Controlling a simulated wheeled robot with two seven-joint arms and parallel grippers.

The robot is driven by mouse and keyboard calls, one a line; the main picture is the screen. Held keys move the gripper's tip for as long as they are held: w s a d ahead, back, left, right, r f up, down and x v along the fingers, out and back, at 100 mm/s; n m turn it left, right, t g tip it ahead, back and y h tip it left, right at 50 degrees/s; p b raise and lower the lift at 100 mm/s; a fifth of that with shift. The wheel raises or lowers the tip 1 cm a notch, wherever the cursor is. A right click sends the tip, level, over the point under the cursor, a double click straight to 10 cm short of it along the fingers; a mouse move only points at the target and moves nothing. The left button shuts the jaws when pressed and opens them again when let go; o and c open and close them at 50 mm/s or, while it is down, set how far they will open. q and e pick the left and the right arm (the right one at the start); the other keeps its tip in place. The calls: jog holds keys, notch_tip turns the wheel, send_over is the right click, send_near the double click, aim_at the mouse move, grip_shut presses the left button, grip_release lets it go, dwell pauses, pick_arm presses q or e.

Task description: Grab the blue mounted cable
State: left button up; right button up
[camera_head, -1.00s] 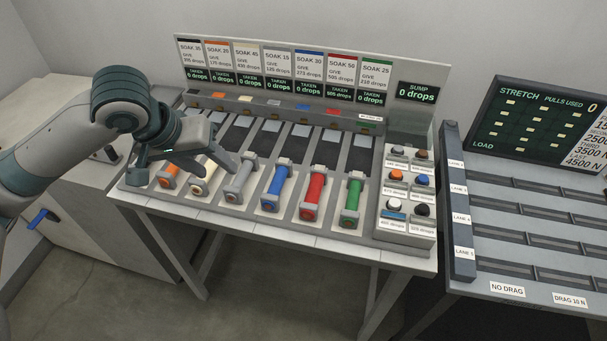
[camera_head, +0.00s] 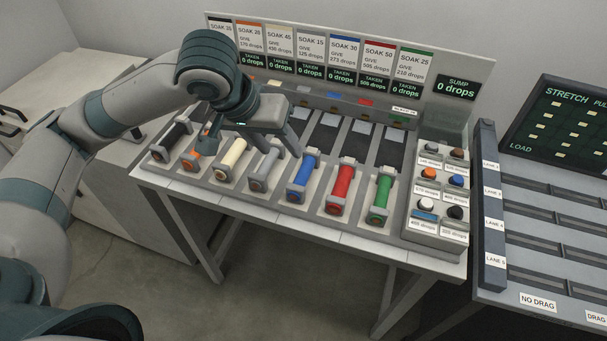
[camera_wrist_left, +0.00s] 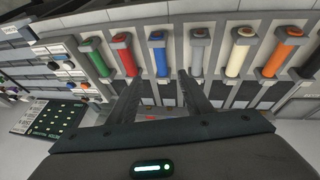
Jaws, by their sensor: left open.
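My left gripper (camera_head: 250,148) is open and empty above the row, left of the blue cable in the head view. In the wrist view its two fingers (camera_wrist_left: 160,84) point toward the row, with the blue cable beyond and between their tips, apart from them. My right gripper is not in view.
Neighbours are the grey cable (camera_head: 263,167), red cable (camera_head: 341,186), green cable (camera_head: 381,198), cream cable (camera_head: 232,158) and orange cable (camera_head: 195,149). A sign panel (camera_head: 480,62) stands behind. A button box (camera_head: 440,200) is at right, beside a lane table (camera_head: 540,225).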

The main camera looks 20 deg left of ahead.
pick_arm(q)
send_over(301, 174)
jog(key=s+a, duration=0.1)
jog(key=s, duration=0.1)
notch_tip(301, 174, down, 9)
jog(key=shift+s+r+p, duration=0.1)
jog(key=shift+r+p, duration=0.05)
jog(key=shift+p, duration=0.25)
jog(key=shift+f, duration=0.3)
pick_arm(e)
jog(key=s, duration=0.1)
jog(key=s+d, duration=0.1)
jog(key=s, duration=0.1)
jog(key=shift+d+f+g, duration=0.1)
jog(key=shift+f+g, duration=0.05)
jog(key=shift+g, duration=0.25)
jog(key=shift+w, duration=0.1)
